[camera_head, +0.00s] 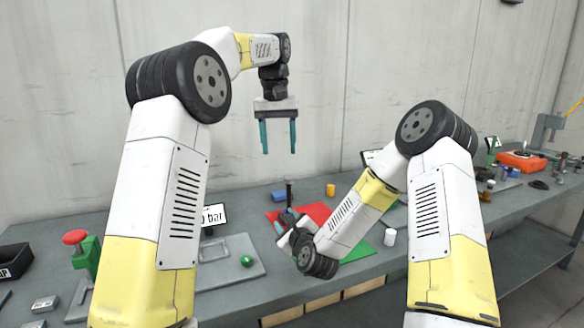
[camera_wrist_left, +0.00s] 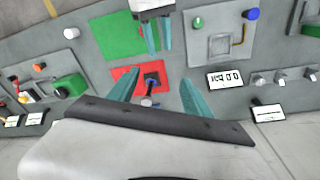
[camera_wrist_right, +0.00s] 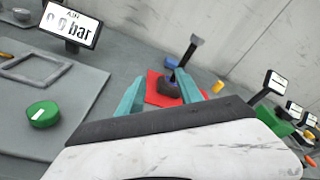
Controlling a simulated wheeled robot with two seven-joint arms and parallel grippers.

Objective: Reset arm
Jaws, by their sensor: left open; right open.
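A small dark screw jack stands upright on the red mat (camera_head: 318,211); its post (camera_head: 289,190) shows in the head view. The jack also shows in the left wrist view (camera_wrist_left: 150,80) and the right wrist view (camera_wrist_right: 170,89). My left gripper (camera_head: 279,145) is open and empty, pointing down high above the bench. My right gripper (camera_head: 285,221) is open and low, near the jack. In the right wrist view, the jack appears between and beyond the open fingers (camera_wrist_right: 160,80); I cannot tell whether they touch it. My right forearm partly hides the mats.
A green mat (camera_head: 352,251) adjoins the red one. A grey plate (camera_head: 225,276) with a green knob (camera_head: 247,260) and a display (camera_head: 213,216) lie left. A white cylinder (camera_head: 389,237), yellow cylinder (camera_head: 330,190) and blue block (camera_head: 278,196) stand nearby. A concrete wall (camera_head: 330,80) rises behind.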

